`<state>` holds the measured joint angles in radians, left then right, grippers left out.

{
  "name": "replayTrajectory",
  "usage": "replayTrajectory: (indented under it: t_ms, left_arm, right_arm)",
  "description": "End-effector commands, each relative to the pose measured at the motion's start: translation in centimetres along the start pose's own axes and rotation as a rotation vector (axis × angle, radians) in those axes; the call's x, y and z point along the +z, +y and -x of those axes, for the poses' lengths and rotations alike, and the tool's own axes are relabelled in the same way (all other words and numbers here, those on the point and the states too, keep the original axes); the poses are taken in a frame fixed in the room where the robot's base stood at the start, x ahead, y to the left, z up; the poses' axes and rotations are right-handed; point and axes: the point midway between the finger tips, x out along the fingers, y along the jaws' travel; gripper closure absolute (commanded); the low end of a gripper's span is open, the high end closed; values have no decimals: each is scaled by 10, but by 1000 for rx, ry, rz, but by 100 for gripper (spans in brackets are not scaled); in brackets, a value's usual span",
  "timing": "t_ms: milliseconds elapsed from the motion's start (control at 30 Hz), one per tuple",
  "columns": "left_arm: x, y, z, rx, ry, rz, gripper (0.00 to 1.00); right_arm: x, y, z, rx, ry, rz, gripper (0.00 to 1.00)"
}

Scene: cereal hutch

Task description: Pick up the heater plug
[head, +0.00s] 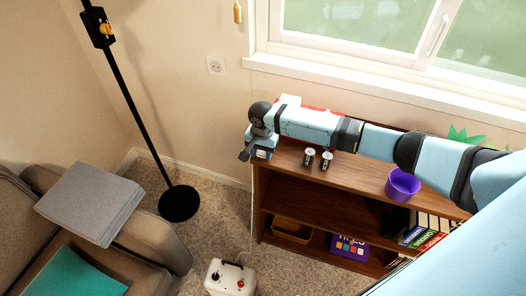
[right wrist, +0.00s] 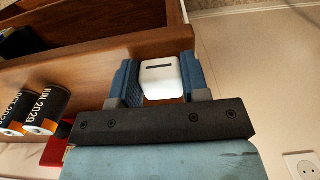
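The heater plug (right wrist: 160,78) is a small white block with a dark slot, at the end of the brown hutch top (right wrist: 90,60). My right gripper (right wrist: 157,78) has its two blue fingers on either side of the plug, apparently touching both sides. In the head view my right gripper (head: 262,148) is at the left end of the hutch top and mostly hides the plug. A thin white cord (head: 252,205) runs down from there to the white heater (head: 230,278) on the carpet. My left gripper is not in view.
Two batteries (head: 309,157) stand on the hutch top near my right gripper, with a purple cup (head: 402,184) farther right. A wall socket (head: 216,65) is left of the window. A black lamp stand (head: 178,203) and a sofa (head: 150,240) are at the left.

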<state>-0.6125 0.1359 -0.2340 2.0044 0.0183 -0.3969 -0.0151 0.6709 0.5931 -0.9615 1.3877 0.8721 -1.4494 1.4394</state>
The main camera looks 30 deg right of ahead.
Motion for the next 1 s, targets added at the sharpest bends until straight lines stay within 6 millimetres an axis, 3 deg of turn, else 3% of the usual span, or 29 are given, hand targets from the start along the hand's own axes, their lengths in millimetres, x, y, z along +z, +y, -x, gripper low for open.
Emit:
replayTrajectory:
  t_ms: [267,467,667,1000]
  left_arm:
    - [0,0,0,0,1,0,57]
    - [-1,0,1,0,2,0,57]
    - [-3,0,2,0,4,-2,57]
    - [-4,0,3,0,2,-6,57]
  right_arm:
    - [0,0,1,0,0,0,79]
    - [0,-1,14,-3,0,0,79]
    - [0,-1,48,-4,1,0,79]
    - [-1,-1,131,-4,1,0,79]
